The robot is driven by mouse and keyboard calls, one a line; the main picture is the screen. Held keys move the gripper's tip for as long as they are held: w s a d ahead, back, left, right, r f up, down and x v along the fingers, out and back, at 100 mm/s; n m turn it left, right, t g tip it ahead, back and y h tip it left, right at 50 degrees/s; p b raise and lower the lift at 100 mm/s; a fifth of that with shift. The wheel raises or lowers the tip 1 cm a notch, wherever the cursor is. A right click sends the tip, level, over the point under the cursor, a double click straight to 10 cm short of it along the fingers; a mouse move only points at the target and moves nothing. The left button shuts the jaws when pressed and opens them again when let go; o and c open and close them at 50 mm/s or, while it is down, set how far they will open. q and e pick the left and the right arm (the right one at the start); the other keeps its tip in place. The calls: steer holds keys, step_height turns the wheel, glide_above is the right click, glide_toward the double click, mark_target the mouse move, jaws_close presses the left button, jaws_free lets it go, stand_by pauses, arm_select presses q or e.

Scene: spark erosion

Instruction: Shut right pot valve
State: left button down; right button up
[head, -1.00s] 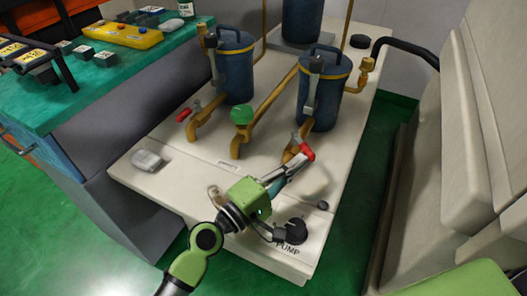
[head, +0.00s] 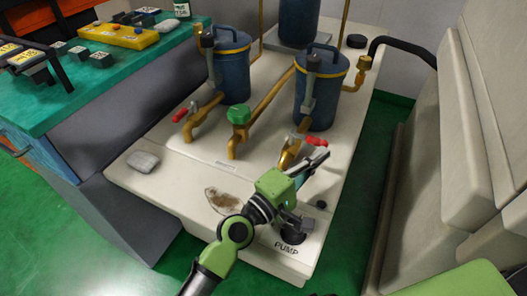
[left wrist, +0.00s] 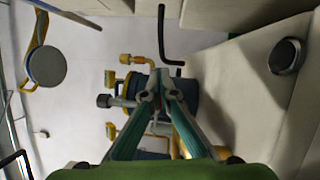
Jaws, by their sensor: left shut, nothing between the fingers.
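The right pot is a blue lidded canister (head: 318,88) with a yellow band, and a brass spout (head: 289,155) comes out low on its front. Its valve has a red handle (head: 316,141) that points right, across the spout. My left gripper (head: 322,156) is shut and empty, just below the red handle in the head view. I cannot tell whether it touches the handle. In the left wrist view, the closed fingertips (left wrist: 160,92) are in front of a blue pot (left wrist: 184,97), and the valve is mostly hidden. My right gripper is not in view.
The left pot (head: 232,68) has its own red-handled valve (head: 180,115). A green knob (head: 238,115) stands on the pipe between them. A black knob (head: 292,234) marked PUMP is below my arm. A pale cabinet (head: 487,110) borders the right.

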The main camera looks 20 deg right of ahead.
arm_select(q)
steer(key=shift+d, duration=0.1)
steer(key=shift+r, duration=0.1)
stand_by(0.4)
steer(key=v, duration=1.2)
stand_by(0.4)
